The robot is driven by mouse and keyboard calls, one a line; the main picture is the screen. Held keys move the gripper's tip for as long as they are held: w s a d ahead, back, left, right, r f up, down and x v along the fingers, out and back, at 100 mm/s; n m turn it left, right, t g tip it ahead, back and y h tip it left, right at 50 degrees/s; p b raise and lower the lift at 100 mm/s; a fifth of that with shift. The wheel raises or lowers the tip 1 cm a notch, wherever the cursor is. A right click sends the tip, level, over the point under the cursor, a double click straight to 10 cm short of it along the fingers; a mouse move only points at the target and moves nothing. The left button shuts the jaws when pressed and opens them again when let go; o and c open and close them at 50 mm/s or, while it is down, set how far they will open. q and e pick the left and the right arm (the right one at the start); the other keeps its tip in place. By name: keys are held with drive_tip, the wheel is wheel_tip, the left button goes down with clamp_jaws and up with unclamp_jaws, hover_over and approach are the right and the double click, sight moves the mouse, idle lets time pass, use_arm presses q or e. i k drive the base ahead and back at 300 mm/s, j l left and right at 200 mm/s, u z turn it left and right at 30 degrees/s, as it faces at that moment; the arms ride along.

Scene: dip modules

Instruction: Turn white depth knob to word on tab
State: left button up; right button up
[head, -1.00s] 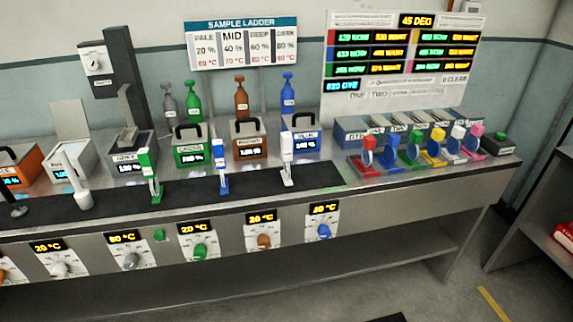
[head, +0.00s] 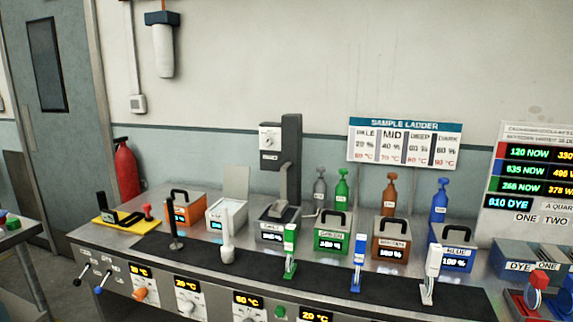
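A small label is under the dial, too small to read. The knob's pointing direction is too small to tell. A white module (head: 227,213) with an upright pale tab (head: 236,181) behind it stands left of the column; no word is readable on this tab. Neither of my grippers shows.
An orange module (head: 186,209) and a yellow tray (head: 118,222) stand at the left. Green (head: 331,238), brown (head: 391,247) and blue (head: 452,256) modules stand at the right. A sample ladder sign (head: 404,143) reads PALE, MID, DEEP, DARK. Temperature displays line the bench front.

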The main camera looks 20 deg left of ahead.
sight(267, 141)
drive_tip(key=i+l, duration=0.75)
drive_tip(key=l, duration=0.1)
